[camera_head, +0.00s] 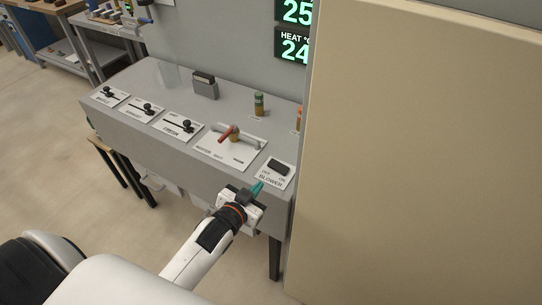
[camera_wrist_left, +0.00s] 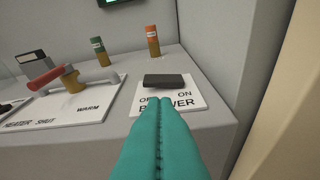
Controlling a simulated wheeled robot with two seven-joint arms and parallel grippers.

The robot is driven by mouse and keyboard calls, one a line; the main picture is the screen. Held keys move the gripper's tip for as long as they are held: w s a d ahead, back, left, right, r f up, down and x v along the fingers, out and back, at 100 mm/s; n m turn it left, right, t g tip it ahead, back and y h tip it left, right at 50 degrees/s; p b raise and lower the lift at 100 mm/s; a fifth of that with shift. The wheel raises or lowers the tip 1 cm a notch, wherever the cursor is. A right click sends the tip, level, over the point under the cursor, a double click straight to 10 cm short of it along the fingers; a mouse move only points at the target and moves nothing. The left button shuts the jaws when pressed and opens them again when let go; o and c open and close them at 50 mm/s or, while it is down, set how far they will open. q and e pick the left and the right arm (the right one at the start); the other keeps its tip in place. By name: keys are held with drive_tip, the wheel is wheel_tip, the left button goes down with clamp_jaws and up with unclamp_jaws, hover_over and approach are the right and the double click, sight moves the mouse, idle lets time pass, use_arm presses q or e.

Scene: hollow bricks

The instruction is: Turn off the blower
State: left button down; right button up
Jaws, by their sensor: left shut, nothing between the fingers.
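The blower switch (camera_head: 278,167) is a black rocker on a white plate marked OFF, ON and BLOWER, at the right front of the grey console. In the left wrist view the rocker (camera_wrist_left: 164,80) sits just beyond my fingertips, and the fingers cover part of the lettering. I cannot tell clearly which way the rocker is tipped. My left gripper (camera_head: 257,187) has teal fingers, shut and empty, at the front edge of the blower plate. In the left wrist view the shut fingers (camera_wrist_left: 160,103) point toward the rocker, with a small gap visible. My right gripper is not in view.
A red-handled heater valve (camera_head: 228,133) stands left of the switch. Green (camera_head: 259,104) and orange (camera_wrist_left: 152,41) cylinders stand behind. Several black levers line the console's left part. A large beige panel (camera_head: 420,150) closes off the right side.

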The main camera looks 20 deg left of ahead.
use_arm(q)
drive_tip(key=shift+t, duration=0.5)
wheel_tip(320, 180, up, 6)
drive_tip(key=shift+w+f, duration=0.1)
drive_tip(key=shift+f, duration=0.15)
drive_tip(key=shift+w, duration=0.1)
drive_tip(key=p, duration=0.3)
hover_over(271, 173)
drive_tip(key=shift+d+f, duration=0.2)
drive_tip(key=shift+f, duration=0.35)
drive_tip(key=shift+d+f, duration=0.2)
drive_tip(key=shift+f, duration=0.35)
drive_tip(key=f, duration=0.3)
drive_tip(key=shift+a, duration=0.25)
drive_tip(key=shift+a+f, duration=0.1)
drive_tip(key=shift+f, duration=0.5)
